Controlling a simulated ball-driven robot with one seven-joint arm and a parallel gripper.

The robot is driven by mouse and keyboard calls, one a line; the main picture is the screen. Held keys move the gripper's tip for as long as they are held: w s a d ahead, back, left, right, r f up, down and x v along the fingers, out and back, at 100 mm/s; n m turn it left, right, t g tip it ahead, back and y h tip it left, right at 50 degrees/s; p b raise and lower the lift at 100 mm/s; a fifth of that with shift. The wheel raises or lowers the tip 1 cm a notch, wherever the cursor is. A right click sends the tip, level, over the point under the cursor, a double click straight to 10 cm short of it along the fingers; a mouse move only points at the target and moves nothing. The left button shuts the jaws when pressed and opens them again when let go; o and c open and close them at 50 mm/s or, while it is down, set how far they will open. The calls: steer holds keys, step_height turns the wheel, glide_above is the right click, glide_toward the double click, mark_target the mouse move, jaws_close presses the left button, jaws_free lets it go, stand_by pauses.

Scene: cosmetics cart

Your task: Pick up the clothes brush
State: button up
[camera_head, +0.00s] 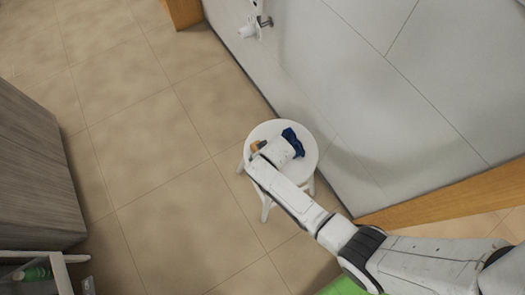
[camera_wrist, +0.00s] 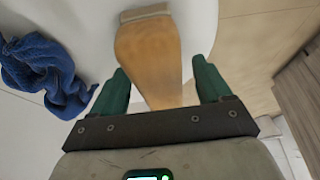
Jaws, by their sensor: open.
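The clothes brush (camera_wrist: 150,55) has a light brown wooden body and lies on a round white stool (camera_head: 307,150). In the head view only a small part of the brush (camera_head: 256,147) shows past the end of my arm. In the wrist view my gripper (camera_wrist: 161,85) is open, with one green finger on each side of the brush's narrower end. I cannot tell whether either finger touches it. The brush's wide end points away from my gripper, and its near tip is hidden behind the gripper's dark bar.
A crumpled blue cloth (camera_head: 292,142) lies on the stool beside the brush; it also shows at the left in the wrist view (camera_wrist: 45,70). A grey wall (camera_head: 350,90) stands close behind the stool. A grey wooden cabinet (camera_head: 35,170) is at the left. Tiled floor (camera_head: 150,150) between is clear.

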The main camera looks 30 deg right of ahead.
steer(key=shift+c, duration=0.3)
steer(key=c, duration=1.2)
steer(key=shift+r, duration=0.15)
steer(key=shift+r+p, duration=0.25)
steer(key=shift+p, duration=0.05)
step_height(320, 180, up, 2)
steer(key=shift+r+p, duration=0.2)
steer(key=shift+p, duration=0.2)
steer(key=s+r, duration=0.1)
steer(key=r, duration=0.1)
steer(key=s+a+r+p, duration=0.1)
steer(key=s+r, duration=0.1)
steer(key=s+r+p, duration=0.1)
steer(key=s+r, duration=0.1)
steer(key=shift+a+r, duration=0.2)
steer(key=shift+r, duration=0.2)
steer(key=s+a+r, duration=0.2)
steer(key=s+r, duration=0.1)
steer(key=s, duration=0.5)
steer(key=shift+s+r+p, duration=0.25)
steer(key=shift+r+p, duration=0.05)
steer(key=shift+a, duration=0.1)
